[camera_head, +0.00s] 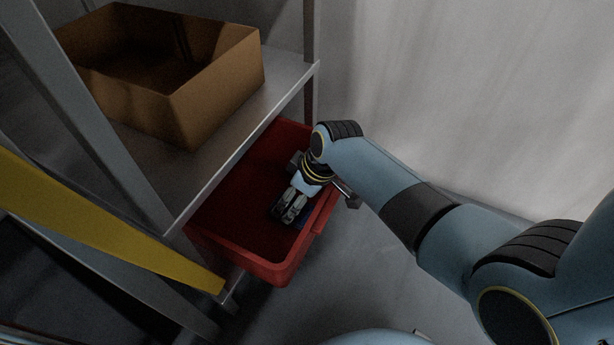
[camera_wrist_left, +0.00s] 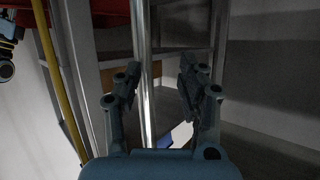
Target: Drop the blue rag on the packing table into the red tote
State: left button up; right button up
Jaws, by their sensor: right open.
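The red tote (camera_head: 265,262) sits on a lower level beside and below the grey shelf in the head view. My right gripper (camera_head: 287,215) points down inside the tote, near its right wall, with its jaws open. A small dark blue patch, which looks like the blue rag (camera_head: 303,219), shows beside the fingers inside the tote. Most of it is hidden by the gripper, and I cannot tell whether it touches the fingers. My left gripper (camera_wrist_left: 160,68) is open in the left wrist view, with nothing seen held between its fingers.
A brown open box (camera_head: 190,105) stands on the grey shelf (camera_head: 165,185). A yellow bar (camera_head: 110,225) and grey posts cross the left side. In the left wrist view a metal post (camera_wrist_left: 143,60) stands beyond the left fingers. Grey floor is clear below the tote.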

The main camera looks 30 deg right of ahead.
aim_at(301, 211)
jog(key=p+v, duration=0.2)
jog(key=v, duration=0.2)
jog(key=shift+w+r, duration=0.1)
jog(key=shift+w, duration=0.05)
jog(key=shift+p+v, duration=2.85)
jog(key=shift+v, duration=1.3)
pick_arm(q)
jog(key=s+a+r+g, duration=0.1)
jog(key=s+r+g, duration=0.3)
jog(key=g, duration=0.6)
jog(key=shift+s+r+n+g+y, duration=0.3)
jog(key=shift+s+r+y, duration=0.1)
jog(key=shift+r, duration=0.25)
pick_arm(e)
jog(key=s+d+r+m+h, duration=0.1)
jog(key=s+d+r+m, duration=0.1)
jog(key=s+r, duration=0.2)
jog(key=s+d+r+m, duration=0.2)
jog(key=s+r, duration=0.3)
jog(key=s, duration=0.6)
jog(key=s+d+r+m+h, duration=0.1)
jog(key=s+r, duration=0.3)
jog(key=s, duration=0.4)
jog(key=shift+s+d+r+m+h, duration=0.25)
jog(key=shift+d+m+h, duration=0.05)
jog(key=shift+d+m, duration=0.5)
pick_arm(q)
jog(key=shift+w, duration=0.1)
